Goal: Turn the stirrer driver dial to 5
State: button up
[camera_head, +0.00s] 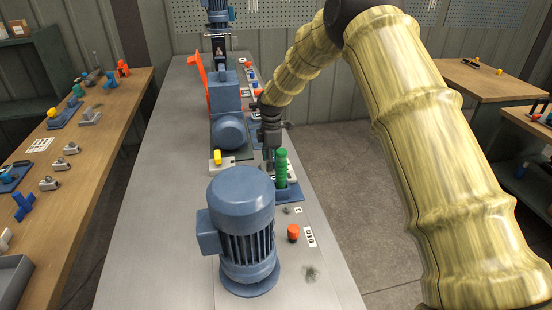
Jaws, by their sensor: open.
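My gripper (268,165) points down over the steel bench, just left of a ribbed green cylinder (282,167) on a blue base. Its fingers are small and dark here; it is open. I cannot tell whether they touch anything. I cannot tell for sure which part is the stirrer driver dial. Small controls with white labels line the bench's right side: a red knob (293,232) and a small grey knob (287,210) stand right of the large blue motor (242,225). No dial scale or setting is readable. The gripper hides part of the bench behind it.
A blue pump unit (228,130) and an upright orange-red guard (202,82) stand farther back on the steel bench (160,205). A yellow-topped part (217,158) sits left of my gripper. Wooden benches with small parts stand on both sides. My arm crosses the right side.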

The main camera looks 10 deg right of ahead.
jog(key=c, duration=1)
jog(key=shift+d, duration=0.4)
jog(key=shift+a, duration=0.2)
jog(key=shift+a+m, duration=0.1)
jog(key=shift+m, duration=1)
jog(key=m+p, duration=0.1)
jog(key=m, duration=0.5)
jog(key=shift+a, duration=0.1)
jog(key=shift+c, duration=0.2)
jog(key=m, duration=0.5)
jog(key=shift+m+p, duration=0.35)
jog(key=shift+m, duration=2.05)
